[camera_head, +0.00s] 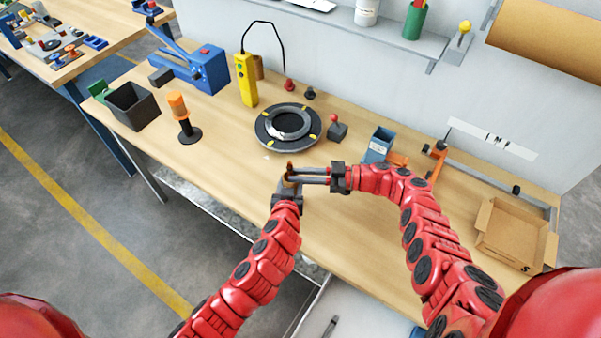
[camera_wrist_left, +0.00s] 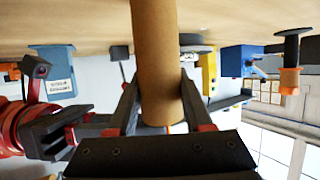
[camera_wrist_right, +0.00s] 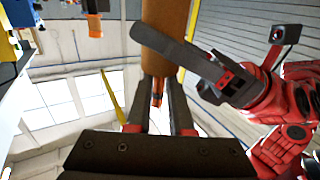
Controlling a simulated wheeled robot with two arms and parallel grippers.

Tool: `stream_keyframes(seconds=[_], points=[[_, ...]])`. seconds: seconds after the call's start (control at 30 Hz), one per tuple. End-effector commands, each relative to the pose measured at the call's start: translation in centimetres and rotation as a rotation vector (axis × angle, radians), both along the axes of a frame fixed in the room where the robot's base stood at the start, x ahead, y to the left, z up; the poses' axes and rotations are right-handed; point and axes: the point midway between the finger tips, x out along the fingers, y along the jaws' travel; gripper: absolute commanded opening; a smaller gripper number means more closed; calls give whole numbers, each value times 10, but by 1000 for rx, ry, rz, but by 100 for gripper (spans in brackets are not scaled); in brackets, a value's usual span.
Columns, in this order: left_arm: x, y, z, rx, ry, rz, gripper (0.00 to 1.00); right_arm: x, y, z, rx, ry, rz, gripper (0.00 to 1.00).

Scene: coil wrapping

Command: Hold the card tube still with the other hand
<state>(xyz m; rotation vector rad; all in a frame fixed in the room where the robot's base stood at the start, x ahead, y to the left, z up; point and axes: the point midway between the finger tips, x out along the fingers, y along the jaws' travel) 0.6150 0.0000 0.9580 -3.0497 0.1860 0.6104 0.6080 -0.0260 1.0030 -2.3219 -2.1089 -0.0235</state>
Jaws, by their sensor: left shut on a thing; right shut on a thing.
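The card tube (camera_wrist_left: 158,45) is a plain brown cylinder, large in the left wrist view. It also shows in the right wrist view (camera_wrist_right: 166,15); in the head view it is small and mostly hidden by the grippers. My left gripper (camera_head: 288,186) is shut on the tube, with one finger on each side of it. My right gripper (camera_head: 298,175) comes in from the right and is shut on the tube close to the left gripper. In the right wrist view a left finger crosses in front of the tube, so the contact there is partly hidden.
A dark ring on a round turntable (camera_head: 262,138) stands behind the grippers. A yellow control box (camera_head: 246,80), an orange-topped spool stand (camera_head: 178,106) and a blue bin (camera_head: 377,146) stand around it. An open cardboard box (camera_head: 512,236) is at right. The bench front is mostly clear.

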Motion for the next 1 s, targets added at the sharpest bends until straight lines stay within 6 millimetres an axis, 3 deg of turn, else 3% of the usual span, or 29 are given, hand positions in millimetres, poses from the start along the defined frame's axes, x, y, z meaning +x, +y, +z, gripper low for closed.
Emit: stream_keyframes(seconds=[0.03,0.3,0.33,0.5,0.8,1.0], points=[[0,-1,1,-2,-5,-3,0,1,-3,-9,-17,9,-11,0],[0,-2,2,-3,-8,-5,0,1,-5,-12,-22,12,-18,0],[0,-2,2,-3,-8,-5,0,1,-5,-12,-22,13,-19,23],[0,-2,2,-3,-9,-4,0,2,-6,-13,-22,16,-22,54],[1,-1,2,-2,-10,-2,0,0,-9,-14,-20,18,-21,55],[1,1,2,1,-10,1,0,-2,-41,-13,-20,16,-30,55]])
